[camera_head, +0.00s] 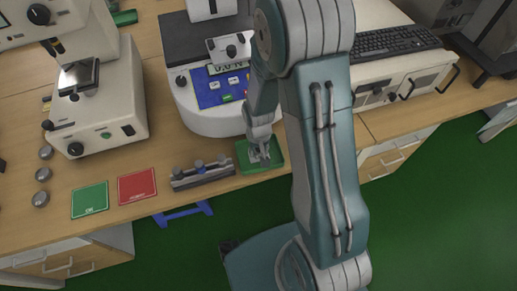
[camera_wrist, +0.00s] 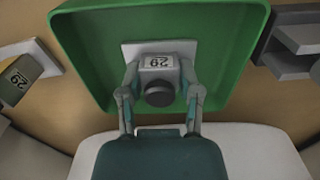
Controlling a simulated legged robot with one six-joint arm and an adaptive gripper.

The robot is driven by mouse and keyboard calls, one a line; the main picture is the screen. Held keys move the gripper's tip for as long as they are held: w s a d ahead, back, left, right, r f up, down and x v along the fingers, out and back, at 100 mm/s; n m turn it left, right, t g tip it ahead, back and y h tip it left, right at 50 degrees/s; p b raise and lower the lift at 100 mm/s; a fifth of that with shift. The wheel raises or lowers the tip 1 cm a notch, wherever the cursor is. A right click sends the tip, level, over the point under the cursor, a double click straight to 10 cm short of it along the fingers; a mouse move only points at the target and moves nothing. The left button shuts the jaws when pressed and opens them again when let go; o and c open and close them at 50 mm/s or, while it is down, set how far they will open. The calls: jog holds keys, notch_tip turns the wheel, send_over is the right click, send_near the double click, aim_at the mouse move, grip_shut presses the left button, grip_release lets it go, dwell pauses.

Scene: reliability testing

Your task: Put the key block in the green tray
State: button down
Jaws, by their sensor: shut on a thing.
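The green tray (camera_head: 243,153) lies on the wooden bench below the large white instrument. It fills the upper middle of the wrist view (camera_wrist: 90,50). My gripper (camera_head: 261,156) is over the tray, with its fingers (camera_wrist: 160,84) closed around the sides of the key block. The key block (camera_wrist: 157,64) is grey, with a white label reading 29 and a dark round knob. It sits within the tray's outline, on or just above a pale square plate. I cannot tell whether its underside touches the tray. In the head view my fingers mostly hide it.
A red mat (camera_head: 137,186) and a green mat (camera_head: 90,200) lie farther left. The white instrument (camera_head: 215,115) stands close behind. Another piece labelled 29 (camera_wrist: 18,80) shows at left in the wrist view.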

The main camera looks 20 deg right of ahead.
jog(key=shift+c, duration=1.5)
grip_release()
jog(key=shift+f, duration=0.1)
notch_tip(320, 180, up, 12)
jog(key=shift+a+r, duration=0.1)
jog(key=s+r+t, duration=0.2)
jog(key=s+r, duration=0.5)
jog(key=r, duration=0.3)
jog(key=s+r+n+t, duration=0.1)
jog(key=s+r+t, duration=0.2)
jog(key=s+r, duration=0.4)
notch_tip(320, 180, up, 3)
jog(key=shift+s+r+t, duration=0.1)
jog(key=shift+s+t, duration=0.05)
jog(key=shift+t, duration=0.15)
